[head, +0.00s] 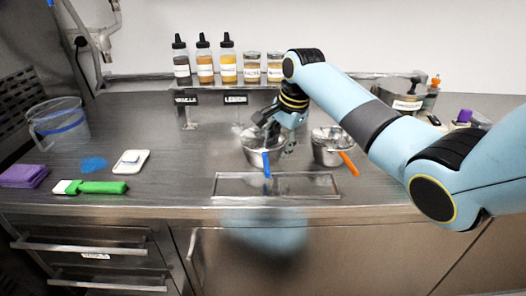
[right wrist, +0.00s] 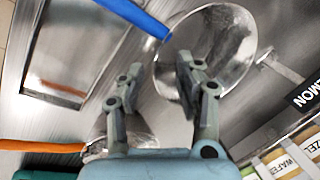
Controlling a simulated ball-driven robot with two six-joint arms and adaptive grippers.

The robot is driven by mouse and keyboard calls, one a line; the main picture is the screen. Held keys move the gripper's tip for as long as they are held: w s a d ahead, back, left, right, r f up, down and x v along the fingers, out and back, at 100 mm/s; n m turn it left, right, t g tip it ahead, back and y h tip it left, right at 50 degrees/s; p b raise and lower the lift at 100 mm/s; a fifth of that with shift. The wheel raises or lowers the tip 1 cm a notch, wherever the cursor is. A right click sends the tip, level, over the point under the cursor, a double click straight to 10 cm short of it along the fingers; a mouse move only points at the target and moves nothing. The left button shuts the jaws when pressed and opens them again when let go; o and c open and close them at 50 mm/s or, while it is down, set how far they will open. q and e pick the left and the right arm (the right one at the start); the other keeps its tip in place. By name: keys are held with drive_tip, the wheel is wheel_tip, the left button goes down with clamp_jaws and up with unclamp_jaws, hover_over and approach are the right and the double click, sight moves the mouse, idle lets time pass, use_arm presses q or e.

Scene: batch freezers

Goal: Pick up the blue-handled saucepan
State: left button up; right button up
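The blue-handled saucepan (head: 254,156) stands on the steel counter, its blue handle (head: 266,165) pointing to the front edge. In the right wrist view its shiny round bowl (right wrist: 228,42) lies at the upper middle, with the blue handle (right wrist: 135,15) running off the top. My right gripper (head: 279,140) is at the pan's right rim in the head view. In the right wrist view my right gripper (right wrist: 160,78) is open, one finger over the bowl and the other outside the rim. Contact cannot be told. My left gripper is not in view.
An orange-handled saucepan (head: 326,154) stands close to the right. A shallow steel recess (head: 230,186) lies in front. Labelled bottles (head: 203,62) line the shelf behind. A clear jug (head: 58,125), green-handled tool (head: 100,187) and purple cloths (head: 24,176) are at left.

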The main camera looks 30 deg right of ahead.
drive_tip(key=shift+x, duration=1.5)
drive_tip(key=shift+s, duration=0.1)
clamp_jaws()
